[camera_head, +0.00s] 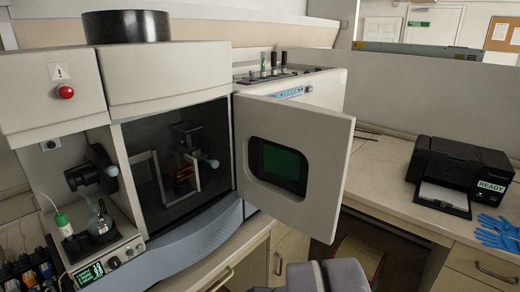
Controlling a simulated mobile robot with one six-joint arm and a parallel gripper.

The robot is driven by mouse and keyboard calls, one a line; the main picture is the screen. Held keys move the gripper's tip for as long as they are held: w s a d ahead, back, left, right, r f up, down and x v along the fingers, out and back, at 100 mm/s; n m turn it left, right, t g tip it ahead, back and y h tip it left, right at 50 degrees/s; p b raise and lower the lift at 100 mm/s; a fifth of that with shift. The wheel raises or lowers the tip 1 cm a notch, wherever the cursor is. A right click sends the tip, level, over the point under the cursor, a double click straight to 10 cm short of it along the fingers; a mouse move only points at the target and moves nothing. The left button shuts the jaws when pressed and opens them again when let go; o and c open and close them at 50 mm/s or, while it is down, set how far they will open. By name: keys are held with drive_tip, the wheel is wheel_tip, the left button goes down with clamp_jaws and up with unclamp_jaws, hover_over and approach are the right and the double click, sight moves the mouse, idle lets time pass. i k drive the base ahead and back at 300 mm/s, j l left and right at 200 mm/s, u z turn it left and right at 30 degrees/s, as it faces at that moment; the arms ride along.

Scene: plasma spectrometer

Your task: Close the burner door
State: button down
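The burner door (325,190) stands wide open on the spectrometer (165,75). It is a light grey panel with a dark green window (279,166). Its hinge side is at the right edge of the burner compartment (140,135), and its free edge points right and toward the camera. The compartment is open to view, with the burner parts (185,170) inside. My gripper is not in view. A rounded grey shape at the bottom middle may be part of my arm, but I cannot tell.
A black printer (455,170) and blue gloves (497,232) are on the right bench (385,190). A flask (100,218) and a green-capped bottle (63,223) stand at the spectrometer's left. Dark bottles (28,270) are at the lower left. The compartment opening looks clear.

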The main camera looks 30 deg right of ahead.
sight(289, 163)
drive_tip(key=i+l+u, duration=0.1)
drive_tip(key=l+u, duration=0.15)
drive_tip(key=l, duration=0.25)
drive_tip(key=l+u, duration=0.25)
drive_tip(key=l, duration=0.2)
drive_tip(key=l+u, duration=0.25)
drive_tip(key=l, duration=0.25)
drive_tip(key=l+u, duration=0.25)
drive_tip(key=l, duration=0.25)
drive_tip(key=k+l+u, duration=0.1)
drive_tip(key=l+u, duration=0.15)
drive_tip(key=l, duration=0.2)
drive_tip(key=k+l+u, duration=0.25)
drive_tip(key=l, duration=0.2)
drive_tip(key=l+u, duration=0.25)
drive_tip(key=l, duration=0.2)
drive_tip(key=k, duration=0.05)
